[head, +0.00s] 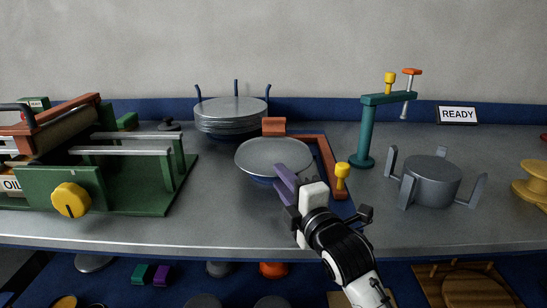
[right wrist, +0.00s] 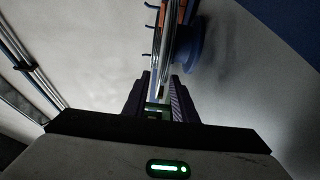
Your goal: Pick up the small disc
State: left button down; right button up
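A flat grey disc (head: 272,154) lies on a blue support in the middle of the bench, inside an orange-brown angled frame. My right gripper (head: 281,180) is at the disc's front right edge. Its purple fingers are apart. In the right wrist view, the disc (right wrist: 167,45) shows edge-on, its near rim reaching into the gap between the fingertips (right wrist: 160,88). I see space beside the rim; contact is not clear. A stack of larger grey discs (head: 231,117) stands behind in a blue pronged rack. My left gripper is not in view.
A green machine with a yellow knob (head: 71,199) stands on the left. A teal clamp post (head: 366,135) stands right of the disc, then a grey chuck with jaws (head: 432,182). A yellow-topped peg (head: 342,175) is close to my right gripper. A READY sign (head: 458,115) stands behind.

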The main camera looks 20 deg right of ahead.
jog(key=shift+w, duration=0.4)
jog(key=shift+c, duration=0.4)
grip_shut()
jog(key=shift+r, duration=0.1)
notch_tip(320, 180, up, 10)
jog(key=p, duration=0.1)
jog(key=shift+p, duration=0.3)
